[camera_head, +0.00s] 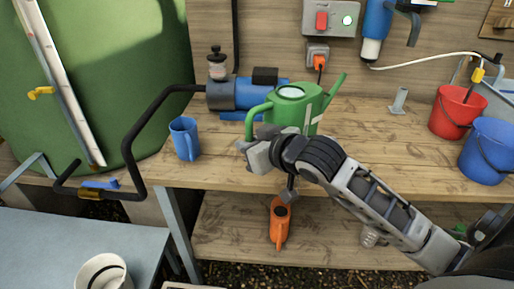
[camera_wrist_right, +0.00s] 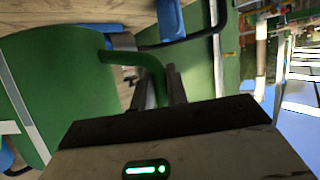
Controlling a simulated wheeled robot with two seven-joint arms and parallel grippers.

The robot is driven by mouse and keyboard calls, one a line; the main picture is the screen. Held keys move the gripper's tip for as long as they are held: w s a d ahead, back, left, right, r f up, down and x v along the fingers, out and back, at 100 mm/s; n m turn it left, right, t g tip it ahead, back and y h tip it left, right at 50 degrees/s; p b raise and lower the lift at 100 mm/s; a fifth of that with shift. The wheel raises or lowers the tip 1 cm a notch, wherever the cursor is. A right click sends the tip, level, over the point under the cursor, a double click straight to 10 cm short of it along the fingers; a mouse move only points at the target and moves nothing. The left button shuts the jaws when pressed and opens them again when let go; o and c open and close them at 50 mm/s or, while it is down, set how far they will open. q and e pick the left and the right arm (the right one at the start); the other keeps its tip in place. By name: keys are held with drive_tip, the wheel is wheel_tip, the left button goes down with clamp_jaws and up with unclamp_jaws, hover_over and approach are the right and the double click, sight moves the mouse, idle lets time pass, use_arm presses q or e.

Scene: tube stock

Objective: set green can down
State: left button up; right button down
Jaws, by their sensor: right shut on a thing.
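The green watering can (camera_head: 290,108) is upright over the wooden bench, in front of the blue pump. Its spout points up to the right and its handle is on the left. My right gripper (camera_head: 254,147) is shut on the can's handle. In the right wrist view the can's green body (camera_wrist_right: 65,85) fills the left side, and the handle (camera_wrist_right: 150,68) runs between the fingers (camera_wrist_right: 158,88). My wrist hides the can's base, so I cannot tell whether it touches the bench. My left gripper is out of view.
The wooden bench (camera_head: 365,135) is clear right of the can. A blue mug (camera_head: 185,139) and blue pump (camera_head: 250,93) stand left. Red (camera_head: 452,112) and blue (camera_head: 490,150) buckets stand at far right.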

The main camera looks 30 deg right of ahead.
drive_tip(key=shift+w+d+f, duration=0.15)
drive_tip(key=shift+w+f, duration=2.45)
drive_tip(key=shift+f, duration=0.1)
drive_tip(key=shift+w+d+f, duration=0.1)
drive_tip(key=shift+w+f, duration=2.5)
drive_tip(key=shift+f, duration=0.1)
drive_tip(key=c, duration=1.8)
unclamp_jaws()
drive_tip(key=shift+f, duration=0.3)
drive_tip(key=o, duration=0.4)
drive_tip(key=shift+s, duration=0.1)
drive_tip(key=v, duration=1.1)
drive_tip(key=s+a+f+g, duration=0.1)
drive_tip(key=s+a+f, duration=0.5)
drive_tip(key=s+f, duration=0.2)
drive_tip(key=s+a+f+g+y, duration=0.1)
drive_tip(key=s+a+f+g, duration=0.1)
drive_tip(key=s+a+f, duration=0.5)
drive_tip(key=s+f, duration=0.1)
drive_tip(key=s, duration=0.2)
drive_tip(key=shift+s+f+n, duration=0.15)
drive_tip(key=shift+f+n, duration=0.1)
drive_tip(key=shift+n, duration=0.15)
